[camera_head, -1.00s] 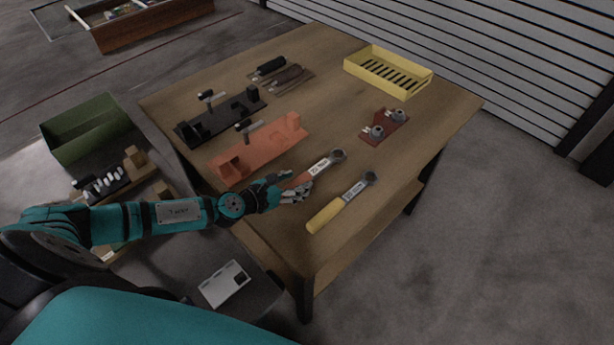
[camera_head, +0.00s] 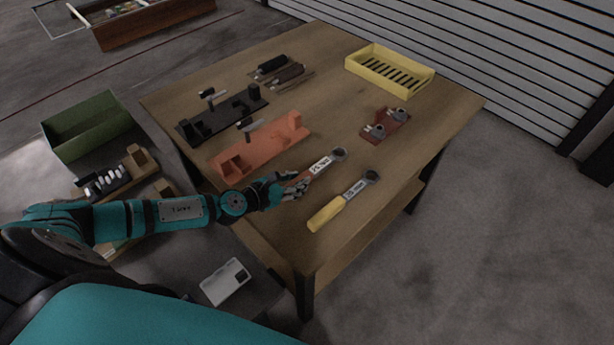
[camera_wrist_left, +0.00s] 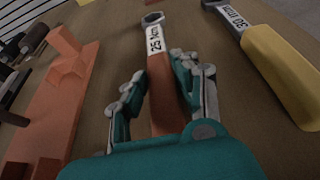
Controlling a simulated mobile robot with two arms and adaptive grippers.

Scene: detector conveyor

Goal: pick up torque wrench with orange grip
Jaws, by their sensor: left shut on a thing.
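The torque wrench with the orange grip (camera_head: 321,166) lies at the near edge of the wooden table, its ring head pointing up and right. In the left wrist view the wrench (camera_wrist_left: 158,55) shows a white label reading 25 Nm, and its orange grip runs back between my fingers. My left gripper (camera_head: 296,187) is shut on the grip; it also shows in the left wrist view (camera_wrist_left: 160,95). The rear end of the grip is hidden by the gripper. I cannot tell whether the wrench is clear of the tabletop. My right gripper is not in view.
A yellow-grip torque wrench (camera_head: 343,202) lies just right of it. An orange fixture (camera_head: 262,147) and a black fixture (camera_head: 222,115) stand to the left. A red block with grey parts (camera_head: 385,125) and a yellow tray (camera_head: 389,72) are farther back. The table middle is clear.

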